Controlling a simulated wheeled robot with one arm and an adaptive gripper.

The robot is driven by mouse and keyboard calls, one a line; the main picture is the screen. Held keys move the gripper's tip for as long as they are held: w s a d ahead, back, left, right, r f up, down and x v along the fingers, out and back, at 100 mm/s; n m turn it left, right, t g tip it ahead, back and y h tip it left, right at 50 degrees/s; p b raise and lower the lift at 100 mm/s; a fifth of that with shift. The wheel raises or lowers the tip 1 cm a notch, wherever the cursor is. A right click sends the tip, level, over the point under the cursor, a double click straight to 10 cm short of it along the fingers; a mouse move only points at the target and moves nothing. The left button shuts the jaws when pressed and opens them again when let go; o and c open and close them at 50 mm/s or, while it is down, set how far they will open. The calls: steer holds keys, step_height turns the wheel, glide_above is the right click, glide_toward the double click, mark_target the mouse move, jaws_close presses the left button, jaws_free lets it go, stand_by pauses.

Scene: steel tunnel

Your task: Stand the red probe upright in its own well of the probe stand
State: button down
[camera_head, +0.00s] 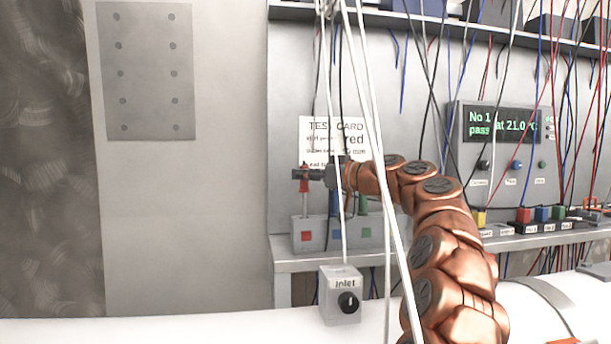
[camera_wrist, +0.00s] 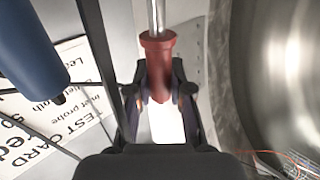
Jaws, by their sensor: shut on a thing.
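The red probe (camera_head: 304,184) is upright in the head view, above the red-marked left end of the probe stand (camera_head: 318,247). My gripper (camera_head: 308,174) comes from the right and is shut on its handle. In the wrist view the red handle (camera_wrist: 158,62) sits between the fingers (camera_wrist: 160,92), with its metal shaft running out at the top. I cannot tell whether the probe's lower tip is inside the red well or just over it. The blue probe (camera_head: 336,201) and green probe (camera_head: 363,204) stand upright in the stand; the blue one fills the wrist view's left edge (camera_wrist: 32,58).
A test card (camera_head: 322,130) is on the wall behind my gripper. White cables (camera_head: 372,110) hang in front of the stand and my arm. The inlet box (camera_head: 340,296) stands in front. A display unit (camera_head: 500,140) and several coloured blocks (camera_head: 524,215) are at right.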

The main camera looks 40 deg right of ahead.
steer(key=shift+f+b, duration=1.2)
steer(key=c, duration=1.4)
jaws_free()
steer(key=o, duration=0.4)
steer(key=shift+f, duration=0.15)
steer(key=shift+s, duration=0.1)
steer(key=shift+r+v, duration=0.15)
steer(key=shift+v, duration=1.85)
steer(key=shift+r+v, duration=0.2)
steer(key=shift+v, duration=1.8)
steer(key=shift+a+r, duration=0.1)
steer(key=shift+r, duration=0.05)
